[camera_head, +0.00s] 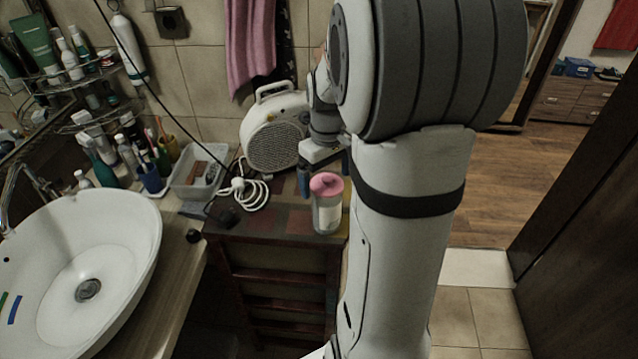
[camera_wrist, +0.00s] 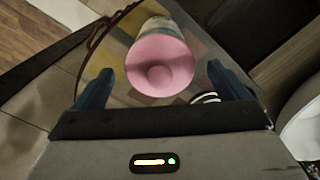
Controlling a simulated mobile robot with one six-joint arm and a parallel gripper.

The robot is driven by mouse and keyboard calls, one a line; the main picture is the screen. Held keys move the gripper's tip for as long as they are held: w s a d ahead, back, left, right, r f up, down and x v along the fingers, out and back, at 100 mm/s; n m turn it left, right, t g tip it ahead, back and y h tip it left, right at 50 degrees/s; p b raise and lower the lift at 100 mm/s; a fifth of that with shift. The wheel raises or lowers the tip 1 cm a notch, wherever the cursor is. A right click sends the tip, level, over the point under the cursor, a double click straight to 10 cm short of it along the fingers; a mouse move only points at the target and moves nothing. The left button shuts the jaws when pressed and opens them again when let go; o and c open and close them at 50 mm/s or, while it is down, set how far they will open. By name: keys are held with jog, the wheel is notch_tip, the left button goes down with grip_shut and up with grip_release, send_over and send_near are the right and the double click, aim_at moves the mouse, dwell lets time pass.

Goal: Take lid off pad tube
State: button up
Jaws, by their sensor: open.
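The pad tube (camera_head: 328,215) is a clear cylinder with a pale label, upright near the front right of the small dark wooden table. Its pink lid (camera_head: 326,184) sits on top. My gripper (camera_head: 322,172) is just behind the tube in the head view, partly hidden by my arm. In the wrist view the pink lid (camera_wrist: 160,66) has a round raised knob and lies ahead of and between the two blue fingers of my gripper (camera_wrist: 158,88). The fingers are spread apart and nothing is held. I cannot tell the exact gap to the lid.
A white fan heater (camera_head: 275,135) stands behind the tube, its white cable (camera_head: 243,190) coiled on the table (camera_head: 265,240). A grey bin (camera_head: 199,172) and a white basin (camera_head: 110,235) are to the left. Wooden floor (camera_head: 490,185) lies open to the right.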

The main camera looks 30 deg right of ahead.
jog(key=c, duration=1.1)
jog(key=shift+o, duration=0.2)
jog(key=shift+r, duration=0.1)
